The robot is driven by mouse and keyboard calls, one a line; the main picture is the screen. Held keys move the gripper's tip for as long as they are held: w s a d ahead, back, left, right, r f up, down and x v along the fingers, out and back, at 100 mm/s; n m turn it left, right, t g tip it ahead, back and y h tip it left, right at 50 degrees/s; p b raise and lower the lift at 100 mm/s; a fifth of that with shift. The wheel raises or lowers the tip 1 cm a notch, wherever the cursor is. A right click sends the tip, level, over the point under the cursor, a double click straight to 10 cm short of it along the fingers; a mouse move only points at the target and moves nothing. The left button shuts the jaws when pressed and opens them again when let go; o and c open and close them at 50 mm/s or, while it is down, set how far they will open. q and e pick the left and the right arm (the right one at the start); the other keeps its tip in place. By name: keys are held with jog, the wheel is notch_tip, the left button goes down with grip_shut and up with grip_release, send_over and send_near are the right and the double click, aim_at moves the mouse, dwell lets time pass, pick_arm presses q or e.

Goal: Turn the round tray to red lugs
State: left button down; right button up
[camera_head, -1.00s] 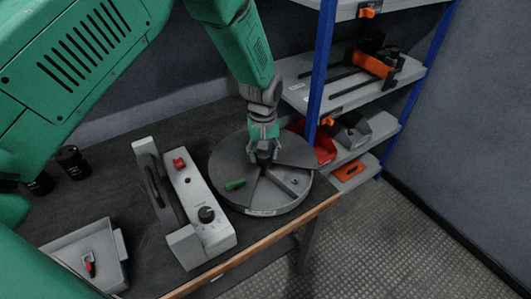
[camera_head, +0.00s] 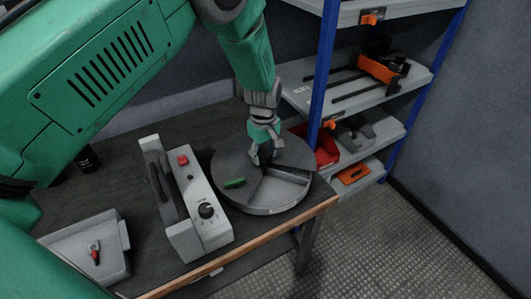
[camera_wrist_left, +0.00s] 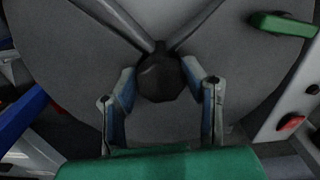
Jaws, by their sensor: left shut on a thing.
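The round grey tray (camera_head: 230,162) sits on the dark bench near its right end. Its lid has a wedge-shaped opening at the front right, where divider walls and a pale compartment floor (camera_head: 280,190) show. A green tab (camera_head: 235,183) is on the lid's left side; it also shows at top right in the left wrist view (camera_wrist_left: 283,24). My left gripper (camera_head: 264,154) points down at the tray's centre, shut on the dark centre knob (camera_wrist_left: 160,79), with one finger on each side in the left wrist view. I see no red lugs. My right gripper is out of view.
A grey device with a red switch and black dial (camera_head: 206,211) stands just left of the tray. A grey bin (camera_head: 85,258) is at the front left. A blue-posted shelf (camera_head: 365,150) with a red bin (camera_head: 326,150) stands close behind on the right.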

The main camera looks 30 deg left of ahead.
pick_arm(q)
jog(key=shift+w+a+r+n, duration=0.25)
jog(key=shift+w+r+n, duration=0.2)
jog(key=shift+n, duration=0.25)
dwell(0.3)
jog(key=c, duration=1)
grip_release()
jog(key=shift+o, duration=0.2)
jog(key=shift+s, duration=0.3)
jog(key=shift+f, duration=0.1)
notch_tip(320, 180, up, 12)
jog(key=shift+s, duration=0.1)
